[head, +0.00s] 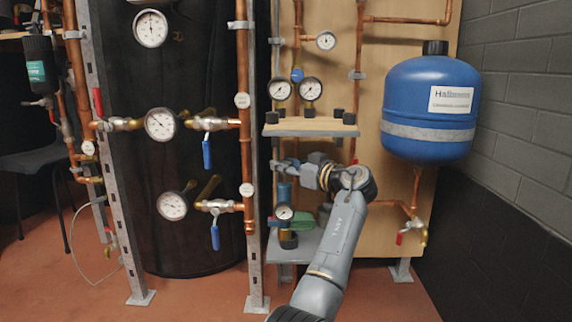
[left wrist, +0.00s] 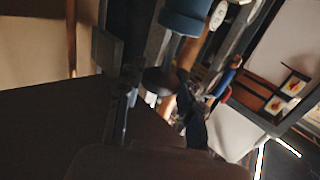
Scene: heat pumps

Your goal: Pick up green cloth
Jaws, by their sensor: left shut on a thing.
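The green cloth (head: 302,223) lies on the grey lower shelf (head: 311,246), beside a small gauge (head: 284,212), which stands in front of its left end. My left arm reaches up from the bottom of the head view, past the right side of the cloth. My left gripper (head: 290,168) is above and behind the cloth, apart from it, and points left below the wooden shelf. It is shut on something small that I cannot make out. The left wrist view is dark and tilted; no green cloth can be made out there. My right gripper is not in view.
The wooden shelf (head: 310,126) with two gauges is just above my left gripper. A blue tank (head: 431,105) hangs to the right. Copper pipes and a metal post (head: 253,270) stand left of the shelves. The red-brown floor (head: 200,295) in front is clear.

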